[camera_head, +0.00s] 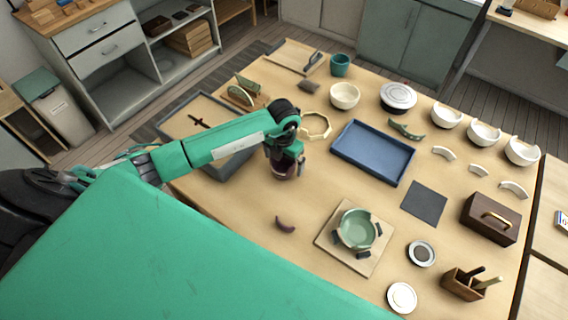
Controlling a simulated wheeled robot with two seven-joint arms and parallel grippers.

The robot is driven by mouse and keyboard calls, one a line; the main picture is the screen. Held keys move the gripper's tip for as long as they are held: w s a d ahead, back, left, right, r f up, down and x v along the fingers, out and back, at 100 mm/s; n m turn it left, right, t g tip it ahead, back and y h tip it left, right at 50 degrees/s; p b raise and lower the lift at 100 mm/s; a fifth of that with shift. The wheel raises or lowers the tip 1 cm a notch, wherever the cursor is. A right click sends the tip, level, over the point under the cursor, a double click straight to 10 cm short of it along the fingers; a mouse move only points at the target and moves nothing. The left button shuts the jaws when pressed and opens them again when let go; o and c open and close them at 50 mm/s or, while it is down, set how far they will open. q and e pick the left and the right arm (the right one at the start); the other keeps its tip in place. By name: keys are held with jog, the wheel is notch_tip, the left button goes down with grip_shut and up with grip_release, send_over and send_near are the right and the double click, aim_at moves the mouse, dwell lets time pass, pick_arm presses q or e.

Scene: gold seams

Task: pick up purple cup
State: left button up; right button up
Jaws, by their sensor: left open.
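A dark purple cup (283,171) stands on the wooden table, left of the blue tray. My left arm reaches in from the left, and its gripper (285,158) points down at the cup. The gripper is open, with its fingers at the cup's upper part and partly hiding it. I cannot tell whether the fingers touch the cup. A curved purple piece (285,225) lies apart on the table, nearer to me. My right gripper is not in view.
A blue tray (374,151) lies right of the cup. A green bowl (357,229) sits on a board in front. An octagonal ring (317,125) lies behind the cup. White bowls (446,116) and pieces stand at right. Bare table surrounds the purple piece.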

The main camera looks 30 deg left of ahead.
pick_arm(q)
jog(key=shift+c, duration=0.2)
jog(key=c, duration=1)
jog(key=shift+r, duration=0.15)
